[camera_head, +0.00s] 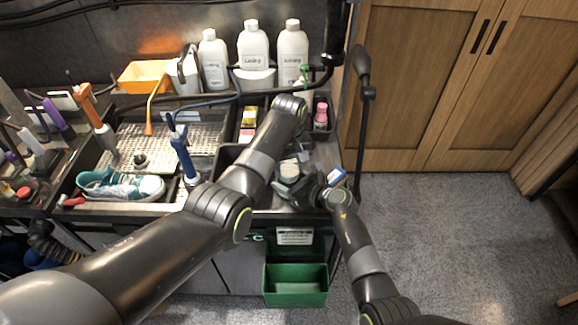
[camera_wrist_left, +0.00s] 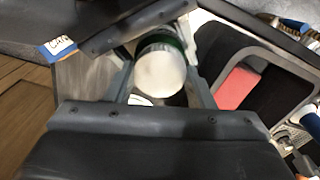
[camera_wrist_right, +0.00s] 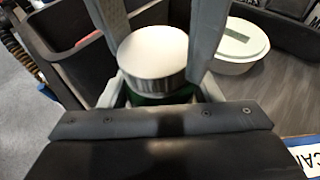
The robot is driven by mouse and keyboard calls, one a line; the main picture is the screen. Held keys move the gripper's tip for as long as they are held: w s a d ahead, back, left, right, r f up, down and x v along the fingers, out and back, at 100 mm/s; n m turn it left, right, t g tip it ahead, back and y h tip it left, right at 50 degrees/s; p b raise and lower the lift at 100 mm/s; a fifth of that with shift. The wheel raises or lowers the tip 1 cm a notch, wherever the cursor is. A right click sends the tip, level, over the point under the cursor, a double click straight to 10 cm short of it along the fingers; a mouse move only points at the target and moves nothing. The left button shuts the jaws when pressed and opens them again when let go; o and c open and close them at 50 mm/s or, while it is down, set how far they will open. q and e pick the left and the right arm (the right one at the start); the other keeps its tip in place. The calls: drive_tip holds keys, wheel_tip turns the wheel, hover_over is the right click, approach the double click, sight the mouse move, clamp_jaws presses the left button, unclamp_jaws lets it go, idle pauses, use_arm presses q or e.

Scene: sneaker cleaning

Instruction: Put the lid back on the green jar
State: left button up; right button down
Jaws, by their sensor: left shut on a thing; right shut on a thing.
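The green jar (camera_wrist_right: 165,98) shows as a narrow green band under its white lid (camera_wrist_right: 153,50) in the right wrist view. The lid is level over the jar's mouth, touching or nearly so; I cannot tell whether it is fully seated. My right gripper (camera_wrist_right: 158,85) is shut on the jar from the sides. In the left wrist view, the round white lid (camera_wrist_left: 160,75) lies between the fingers of my left gripper (camera_wrist_left: 160,88), which is shut on it. Some green of the jar shows behind the lid. In the head view my left arm hides much of this.
A white tub (camera_wrist_right: 238,45) stands close by the jar. A blue-and-white label (camera_head: 337,177) is at the counter's right edge. Left of my arms are a teal sneaker (camera_head: 120,186) and a blue-handled brush (camera_head: 183,155). A green bin (camera_head: 296,285) is below the counter.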

use_arm(q)
drive_tip(key=m, duration=0.5)
drive_tip(key=shift+w, duration=0.1)
drive_tip(key=m, duration=0.4)
drive_tip(key=shift+m, duration=0.4)
drive_tip(key=m, duration=0.4)
drive_tip(key=shift+m, duration=0.3)
drive_tip(key=m, duration=0.5)
drive_tip(key=shift+m, duration=0.3)
drive_tip(key=o, duration=1.1)
drive_tip(key=shift+r, duration=2.25)
